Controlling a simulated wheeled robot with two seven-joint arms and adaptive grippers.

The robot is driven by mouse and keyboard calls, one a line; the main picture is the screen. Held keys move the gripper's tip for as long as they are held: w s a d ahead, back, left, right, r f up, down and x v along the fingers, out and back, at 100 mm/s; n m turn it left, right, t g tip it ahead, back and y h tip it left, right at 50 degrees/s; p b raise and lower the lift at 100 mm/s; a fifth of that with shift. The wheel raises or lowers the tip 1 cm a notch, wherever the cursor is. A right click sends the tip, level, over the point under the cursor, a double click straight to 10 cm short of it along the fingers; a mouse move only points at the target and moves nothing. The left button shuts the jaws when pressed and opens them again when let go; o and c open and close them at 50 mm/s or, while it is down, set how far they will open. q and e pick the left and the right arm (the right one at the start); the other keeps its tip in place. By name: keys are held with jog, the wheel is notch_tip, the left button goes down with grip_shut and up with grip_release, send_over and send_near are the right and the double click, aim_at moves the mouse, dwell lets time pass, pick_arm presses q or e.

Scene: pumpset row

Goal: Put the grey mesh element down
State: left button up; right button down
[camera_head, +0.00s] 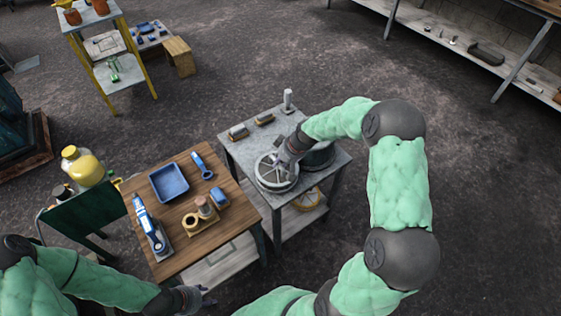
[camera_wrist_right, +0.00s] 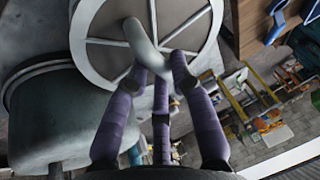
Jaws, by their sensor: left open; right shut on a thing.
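I cannot tell whether the disc touches the tabletop. My left gripper (camera_head: 197,298) is open, low in the head view below the wooden table, partly cut off.
A dark round vessel (camera_head: 320,158) stands right beside the element; it also shows in the wrist view (camera_wrist_right: 55,115). Small blocks (camera_head: 238,132) and a white cylinder (camera_head: 288,100) stand at the table's back. The wooden table (camera_head: 232,222) holds a blue tray (camera_head: 168,197) and tools.

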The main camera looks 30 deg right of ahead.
jog(key=shift+f, duration=0.25)
jog(key=c, duration=1.1)
grip_release()
jog(key=shift+r, duration=0.4)
jog(key=p+v, duration=0.4)
jog(key=v, duration=0.8)
jog(key=shift+r+p, duration=0.2)
jog(key=shift+p, duration=0.2)
